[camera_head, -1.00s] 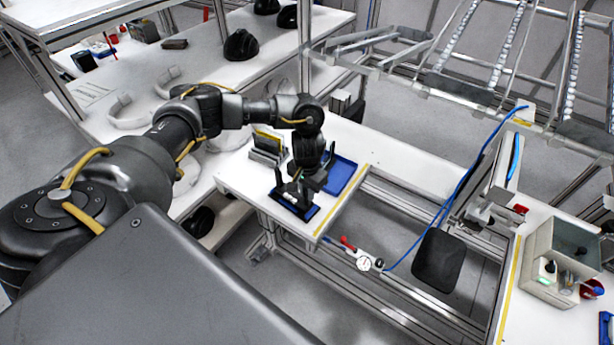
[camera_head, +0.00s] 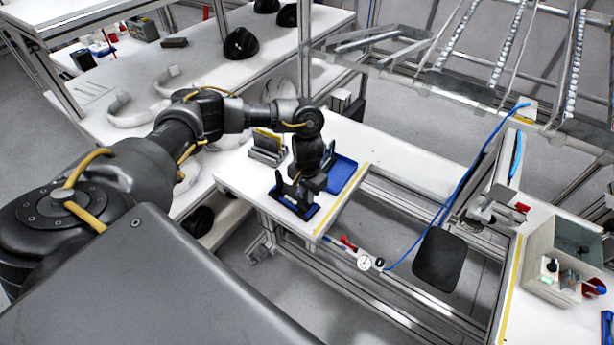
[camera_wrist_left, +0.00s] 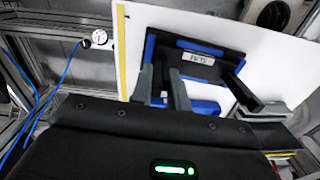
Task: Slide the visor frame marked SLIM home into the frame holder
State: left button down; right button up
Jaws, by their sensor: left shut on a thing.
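The blue frame holder (camera_head: 307,213) lies near the front edge of the small white table. My left gripper (camera_head: 298,190) is low over it, shut on a dark visor frame (camera_head: 283,188). In the left wrist view the dark frame (camera_wrist_left: 212,71) lies within the blue border of the holder (camera_wrist_left: 206,106). A pale label (camera_wrist_left: 198,58) shows on it, too small to read surely. The gripper fingers hide part of the frame, and I cannot tell whether it is fully seated. My right gripper is not in view.
A blue tray (camera_head: 347,178) lies just right of the gripper. A rack with upright plates (camera_head: 267,150) stands behind it. A gauge (camera_head: 364,263) and a red-handled part are below the table edge.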

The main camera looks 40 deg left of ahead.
pick_arm(q)
jog(key=shift+f, duration=0.15)
jog(key=c, duration=1.3)
grip_release()
notch_tip(320, 180, up, 11)
jog(key=shift+f, duration=0.1)
